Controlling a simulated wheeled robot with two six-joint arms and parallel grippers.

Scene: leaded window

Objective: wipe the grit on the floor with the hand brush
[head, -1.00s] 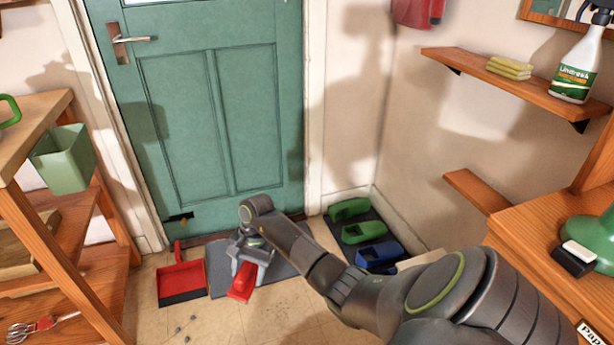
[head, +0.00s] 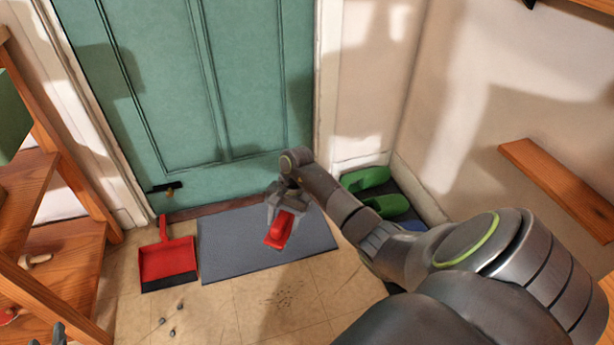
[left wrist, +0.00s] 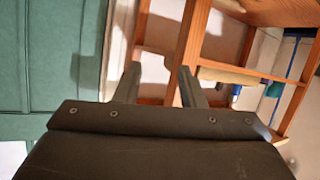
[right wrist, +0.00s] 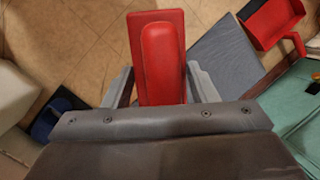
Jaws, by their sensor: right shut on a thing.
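The red hand brush (head: 282,230) is held by my right gripper (head: 286,206) above the front of the grey mat. In the right wrist view the brush (right wrist: 162,60) sits between the two fingers, its red back facing the camera; its bristles are hidden. Fine dark grit (head: 284,299) lies on the tan floor in front of the mat, below the brush in the head view. Several small grey lumps (head: 170,320) lie further left. My left gripper (left wrist: 160,75) is open and empty, facing the wooden shelving; a bit of it shows at the head view's lower left.
A red dustpan (head: 168,262) lies left of the grey mat (head: 225,245), before the green door (head: 225,90). Wooden shelving (head: 60,240) stands at the left. Green slippers (head: 385,205) lie right of the mat. A wooden ledge (head: 550,180) juts from the right wall.

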